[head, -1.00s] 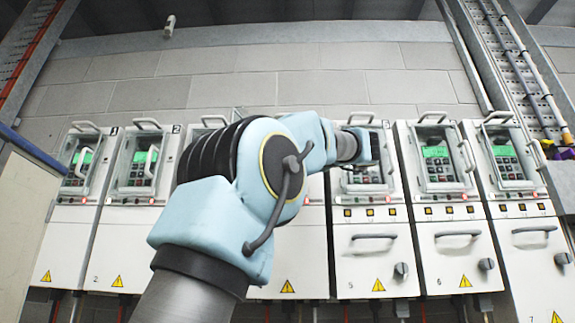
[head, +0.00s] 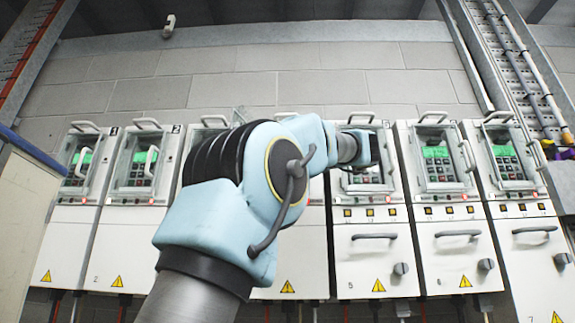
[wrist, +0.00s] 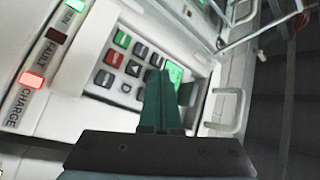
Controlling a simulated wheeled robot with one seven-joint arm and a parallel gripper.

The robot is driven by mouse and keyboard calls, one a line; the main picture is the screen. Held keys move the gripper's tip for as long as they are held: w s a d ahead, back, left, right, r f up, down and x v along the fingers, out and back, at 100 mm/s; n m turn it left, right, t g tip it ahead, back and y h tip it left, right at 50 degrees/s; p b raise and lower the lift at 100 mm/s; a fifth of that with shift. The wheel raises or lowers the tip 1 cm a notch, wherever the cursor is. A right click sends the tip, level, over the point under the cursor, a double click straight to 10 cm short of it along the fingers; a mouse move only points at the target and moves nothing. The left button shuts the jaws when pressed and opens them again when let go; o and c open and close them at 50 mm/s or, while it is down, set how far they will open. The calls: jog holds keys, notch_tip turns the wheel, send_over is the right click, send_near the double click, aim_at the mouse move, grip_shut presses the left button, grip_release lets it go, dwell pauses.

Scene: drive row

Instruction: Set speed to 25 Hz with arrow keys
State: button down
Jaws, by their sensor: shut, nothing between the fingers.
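In the wrist view, a drive keypad (wrist: 120,68) shows a green key, red keys and several dark keys. The drive's green display (wrist: 174,72) is partly hidden behind my gripper (wrist: 160,74). My gripper's green fingers are shut with nothing between them, and they overlap the panel's display end. I cannot tell whether the tips touch a key, and the display's digits are not readable. In the head view, the wrist end of my arm is in front of cabinet 5 (head: 374,252), covering part of its panel window.
In the wrist view, the CHARGE lamp (wrist: 32,80) glows red, the FAULT lamp (wrist: 57,36) is dark, and a pale handle (wrist: 224,108) stands out beside the panel. In the head view, cabinet 6 (head: 455,250) is at the right; my arm hides much of the middle cabinets.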

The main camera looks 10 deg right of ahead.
jog(key=shift+s, duration=0.1)
jog(key=shift+s+a+b, duration=0.15)
jog(key=shift+s+b, duration=0.45)
jog(key=shift+s, duration=0.05)
jog(key=shift+s, duration=0.1)
jog(key=s+b, duration=0.1)
jog(key=s, duration=0.1)
jog(key=s+a+b, duration=0.1)
jog(key=s+b, duration=0.1)
jog(key=shift+s, duration=0.35)
dwell(1.6)
